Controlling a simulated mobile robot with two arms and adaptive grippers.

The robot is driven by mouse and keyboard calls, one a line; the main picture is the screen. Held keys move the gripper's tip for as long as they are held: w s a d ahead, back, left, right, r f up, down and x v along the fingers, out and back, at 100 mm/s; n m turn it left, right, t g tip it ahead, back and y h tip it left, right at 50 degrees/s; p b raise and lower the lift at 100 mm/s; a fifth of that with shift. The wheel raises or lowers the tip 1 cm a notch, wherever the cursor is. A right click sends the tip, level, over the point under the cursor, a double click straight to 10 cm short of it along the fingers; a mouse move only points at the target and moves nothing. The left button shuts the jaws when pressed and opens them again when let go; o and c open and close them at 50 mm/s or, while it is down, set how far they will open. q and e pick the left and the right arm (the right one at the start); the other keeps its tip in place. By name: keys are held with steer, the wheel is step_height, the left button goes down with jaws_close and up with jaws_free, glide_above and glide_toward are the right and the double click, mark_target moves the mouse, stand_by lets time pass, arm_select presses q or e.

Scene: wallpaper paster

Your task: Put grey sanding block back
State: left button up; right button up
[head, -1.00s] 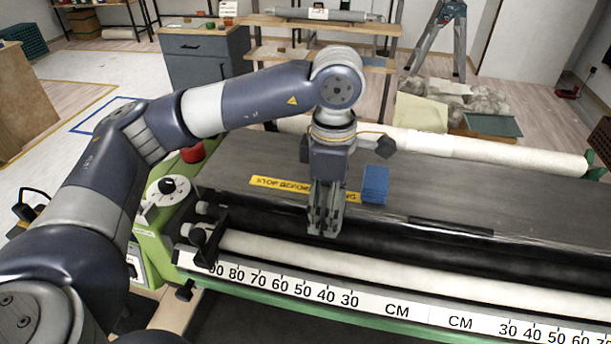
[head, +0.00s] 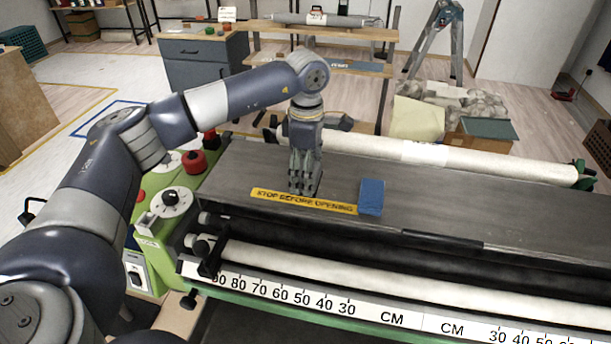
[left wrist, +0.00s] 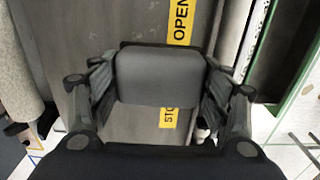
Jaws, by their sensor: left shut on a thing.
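My left gripper (head: 304,190) is shut on the grey sanding block (left wrist: 160,77). In the left wrist view the block sits squarely between the two fingers, over the dark lid (head: 260,165) of the pasting machine. In the head view the gripper hides the block, and its fingertips are low over the lid, just behind the yellow warning strip (head: 283,199). I cannot tell whether the block touches the lid. My right gripper is not in view.
A blue block (head: 371,197) lies on the lid right of my gripper, at the strip's end. A long pale roll (head: 420,154) runs behind the lid. The green control end (head: 165,215) with knobs is at left. The lid's right side is largely clear.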

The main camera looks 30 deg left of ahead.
arm_select(q)
steer(key=f, duration=0.1)
steer(key=p, duration=0.1)
steer(key=f, duration=0.1)
steer(key=shift+w+a+f+p, duration=0.3)
steer(key=shift+f, duration=0.25)
steer(key=shift+f, duration=0.25)
steer(key=o, duration=1.1)
steer(key=shift+b, duration=0.3)
